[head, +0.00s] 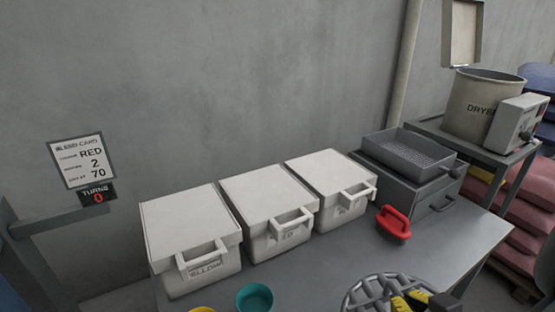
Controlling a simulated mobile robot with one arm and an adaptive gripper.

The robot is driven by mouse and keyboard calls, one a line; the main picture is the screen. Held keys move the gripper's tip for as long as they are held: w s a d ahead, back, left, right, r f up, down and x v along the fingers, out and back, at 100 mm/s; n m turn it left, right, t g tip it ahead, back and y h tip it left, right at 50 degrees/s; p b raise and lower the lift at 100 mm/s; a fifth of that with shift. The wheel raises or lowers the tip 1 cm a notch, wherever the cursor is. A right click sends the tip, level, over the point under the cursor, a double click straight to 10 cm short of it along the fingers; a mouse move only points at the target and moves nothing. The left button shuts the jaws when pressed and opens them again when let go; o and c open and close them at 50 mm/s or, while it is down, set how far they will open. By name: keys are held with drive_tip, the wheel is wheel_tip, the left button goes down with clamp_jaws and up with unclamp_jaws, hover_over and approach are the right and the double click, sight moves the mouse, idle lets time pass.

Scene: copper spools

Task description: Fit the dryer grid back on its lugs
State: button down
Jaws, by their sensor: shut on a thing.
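The dryer (468,108) is a beige drum marked "DRYE…", standing on a grey stand at the right, with a control box (522,118) on its side. Its lid (463,33) stands up behind it. The lugs are not visible; only a little of the drum's inner wall shows. The dryer grid (362,294) is a round grey metal lattice at the bottom edge, partly cut off by the frame. My gripper (408,301), with yellow and black fingers, is shut on the grid, well in front of and below the dryer.
Several white lidded bins (268,196) line the back of the grey table (345,246). A red handled tool (394,222) lies near a mesh tray (410,152) on a grey drawer box (420,190). A teal cup (255,298) and yellow cup (203,309) stand in front. Stacked sacks (516,205) are at right.

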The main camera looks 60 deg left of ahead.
drive_tip(key=w+d+r+m+t+h+p, duration=0.4)
drive_tip(key=w+d+r+m+h, duration=0.3)
drive_tip(key=w, duration=0.4)
drive_tip(key=w+d+r+m+t+h+p, duration=0.3)
drive_tip(key=w+d+r+m+t+h, duration=0.1)
drive_tip(key=w+d+r+m, duration=0.45)
wheel_tip(320, 180, up, 39)
drive_tip(key=w+n+p, duration=0.1)
drive_tip(key=w+p, duration=0.1)
drive_tip(key=p, duration=3.6)
drive_tip(key=shift+a+h, duration=0.15)
drive_tip(key=shift+h, duration=0.15)
